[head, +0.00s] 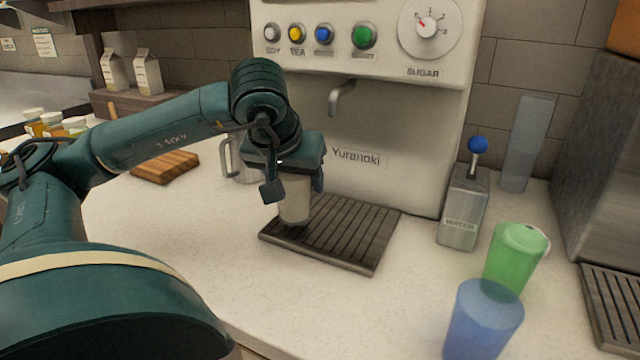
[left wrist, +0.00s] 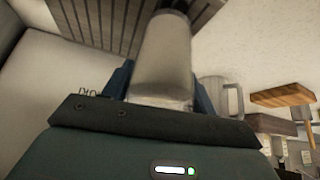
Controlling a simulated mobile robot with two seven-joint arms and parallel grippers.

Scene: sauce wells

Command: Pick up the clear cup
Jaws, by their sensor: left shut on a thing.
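The clear cup (head: 294,208) is in my left gripper (head: 290,190), over the left part of the dark slatted drip tray (head: 375,235) in front of the drink machine. It looks greyish and see-through, and roughly upright. In the left wrist view the cup (left wrist: 163,55) sits between the two fingers of my left gripper (left wrist: 160,85), which is shut on it. I cannot tell whether its base touches the tray. My right gripper is in neither view.
The drink machine (head: 390,120) stands behind the tray, its spout (head: 341,97) above. A metal pitcher (head: 240,160) is left of the gripper. A water dispenser (head: 463,208), green cup (head: 513,258) and blue cup (head: 482,322) stand right. The front counter is clear.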

